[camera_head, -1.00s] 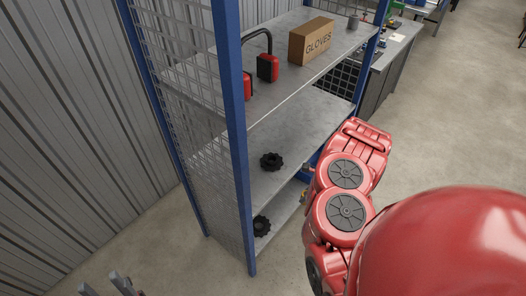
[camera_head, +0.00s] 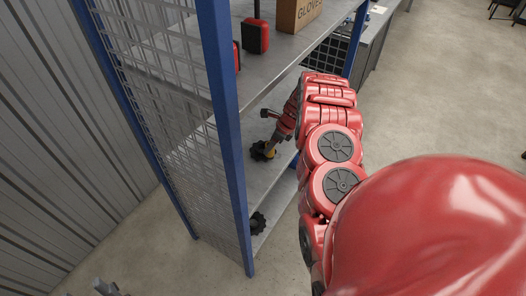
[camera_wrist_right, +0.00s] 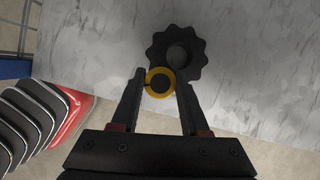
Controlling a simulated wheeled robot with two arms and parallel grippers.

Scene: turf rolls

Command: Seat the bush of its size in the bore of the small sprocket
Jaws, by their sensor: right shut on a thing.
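My right gripper (camera_head: 270,147) is shut on a yellow ring-shaped bush (camera_wrist_right: 150,88) with a dark centre. In the right wrist view the fingertips (camera_wrist_right: 160,80) hold it from both sides. A black toothed sprocket (camera_wrist_right: 195,72) lies just beyond, with its round bore visible. The bush overlaps the sprocket's near edge in that view and is off to one side of the bore. In the head view this sprocket (camera_head: 257,156) is partly hidden by the gripper. A second black sprocket (camera_head: 257,223) lies on the lowest shelf. A grey tip (camera_head: 107,288) at the bottom left looks like my left gripper.
A blue post (camera_head: 226,130) and mesh side panel (camera_head: 165,110) bound the rack on the left. Open floor (camera_head: 440,90) lies right.

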